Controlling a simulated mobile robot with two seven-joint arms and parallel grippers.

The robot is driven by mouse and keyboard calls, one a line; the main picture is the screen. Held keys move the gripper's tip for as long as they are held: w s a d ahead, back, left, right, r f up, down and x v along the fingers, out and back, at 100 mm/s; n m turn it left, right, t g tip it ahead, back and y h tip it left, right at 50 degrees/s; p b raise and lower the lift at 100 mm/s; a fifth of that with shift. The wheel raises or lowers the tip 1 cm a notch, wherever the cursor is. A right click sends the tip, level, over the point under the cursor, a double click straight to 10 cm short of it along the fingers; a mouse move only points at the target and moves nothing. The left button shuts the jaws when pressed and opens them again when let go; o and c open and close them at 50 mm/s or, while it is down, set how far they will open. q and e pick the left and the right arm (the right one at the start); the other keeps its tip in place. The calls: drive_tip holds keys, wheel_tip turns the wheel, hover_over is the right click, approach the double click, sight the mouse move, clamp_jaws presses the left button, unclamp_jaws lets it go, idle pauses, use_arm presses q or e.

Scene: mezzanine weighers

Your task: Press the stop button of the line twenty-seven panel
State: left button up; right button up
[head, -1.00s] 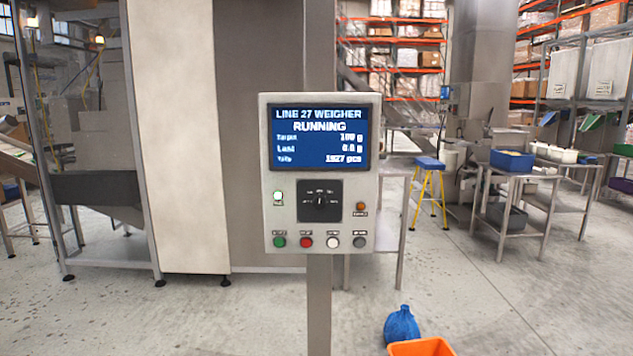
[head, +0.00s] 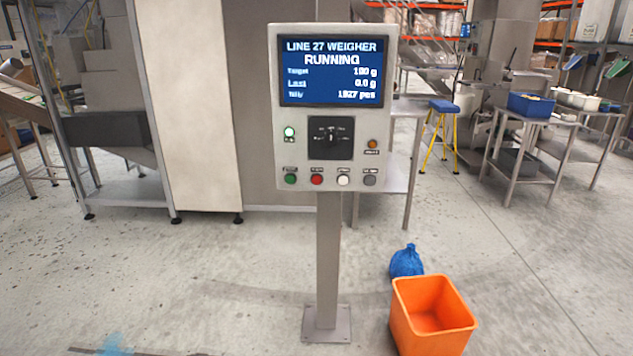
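The line 27 weigher panel (head: 285,150) is a grey box on a post (head: 328,250) in the middle of the head view. Neither gripper is in view.
An orange bin (head: 433,315) stands on the floor right of the post, with a blue bag (head: 406,261) behind it. A yellow-legged stool (head: 440,135) and a steel table (head: 520,115) stand farther right. The floor left of the post is mostly clear.

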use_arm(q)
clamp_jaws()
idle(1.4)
